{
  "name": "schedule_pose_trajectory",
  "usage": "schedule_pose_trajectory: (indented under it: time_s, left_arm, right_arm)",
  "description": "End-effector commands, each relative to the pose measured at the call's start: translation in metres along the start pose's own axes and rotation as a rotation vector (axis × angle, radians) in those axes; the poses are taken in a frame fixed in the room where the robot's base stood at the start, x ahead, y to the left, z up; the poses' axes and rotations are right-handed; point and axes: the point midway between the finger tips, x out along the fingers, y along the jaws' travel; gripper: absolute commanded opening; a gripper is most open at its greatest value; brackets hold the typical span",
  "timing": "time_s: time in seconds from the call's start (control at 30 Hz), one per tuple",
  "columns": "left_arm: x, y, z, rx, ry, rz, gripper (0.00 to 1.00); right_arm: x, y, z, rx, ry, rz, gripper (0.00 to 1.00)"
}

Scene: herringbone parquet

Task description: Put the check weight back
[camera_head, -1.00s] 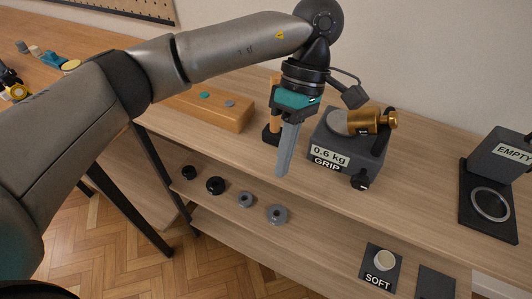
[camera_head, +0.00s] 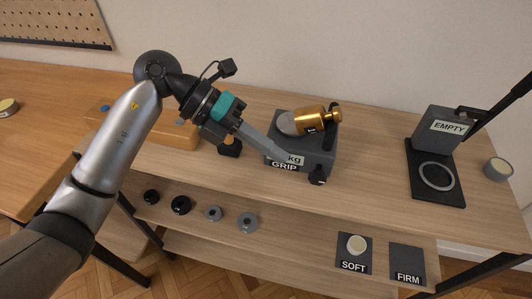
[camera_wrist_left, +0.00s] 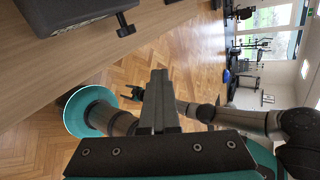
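A brass-coloured cylinder with a narrower knob end (camera_head: 312,120), seemingly the check weight, lies on its side on top of the grey GRIP box (camera_head: 326,148). A pale round disc shows at its left end. My left gripper (camera_head: 303,155) reaches in from the left, its long grey fingers slanting across the front of the box and covering part of its weight label. I cannot tell if they touch the box. In the wrist view its fingers (camera_wrist_left: 158,100) look together with nothing between them.
A dark stand marked EMPTY (camera_head: 440,125) with a pale ring (camera_head: 436,176) stands right; a black bar (camera_head: 500,105) slants above it. Several discs (camera_head: 213,213) sit on the lower shelf. SOFT (camera_head: 354,258) and FIRM (camera_head: 407,265) pads lie right. The bench between the box and EMPTY stand is clear.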

Motion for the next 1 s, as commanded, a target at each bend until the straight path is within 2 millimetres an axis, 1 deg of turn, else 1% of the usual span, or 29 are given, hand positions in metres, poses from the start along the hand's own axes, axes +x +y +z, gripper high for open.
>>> schedule_pose_trajectory:
  time_s: [0.2, 0.4, 0.6, 1.0]
  left_arm:
    - [-0.002, 0.0, 0.007, -0.14, -0.232, -0.055, 0.0]
    - [-0.006, 0.003, 0.013, -0.211, -0.373, -0.088, 0.0]
    - [-0.007, 0.005, 0.015, -0.235, -0.429, -0.1, 0.0]
    - [-0.007, 0.006, 0.016, -0.237, -0.432, -0.099, 0.0]
  right_arm:
    - [-0.003, 0.0, 0.0, 0.0, 0.0, 0.0, 0.73]
    - [-0.005, 0.0, 0.0, 0.0, 0.0, 0.0, 0.73]
    - [-0.005, 0.0, 0.0, 0.0, 0.0, 0.0, 0.73]
    - [-0.005, 0.0, 0.0, 0.0, -0.001, -0.001, 0.73]
